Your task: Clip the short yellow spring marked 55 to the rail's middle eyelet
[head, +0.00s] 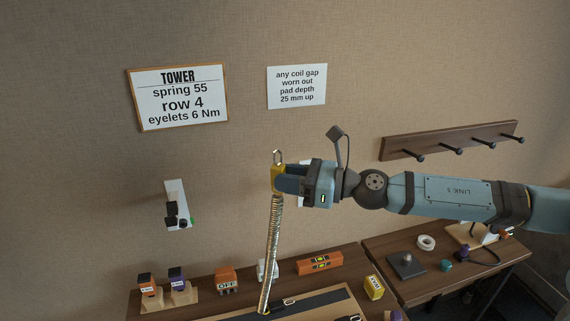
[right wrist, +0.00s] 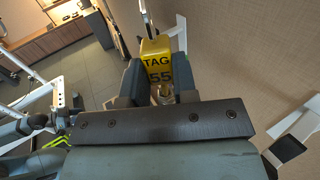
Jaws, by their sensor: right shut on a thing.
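My right gripper (head: 278,179) is shut on the yellow tag block (right wrist: 157,62) at the top of a spring. A metal hook (head: 277,157) stands up above the block. I cannot tell whether that end touches anything. No eyelet can be made out clearly. My left gripper is not in view.
Wall signs (head: 178,97) hang above. A white wall bracket (head: 178,205) with dark knobs is at left. The bench (head: 345,268) holds an orange level (head: 320,263), a yellow block (head: 374,287) and other small items. A peg rail (head: 450,141) is at right.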

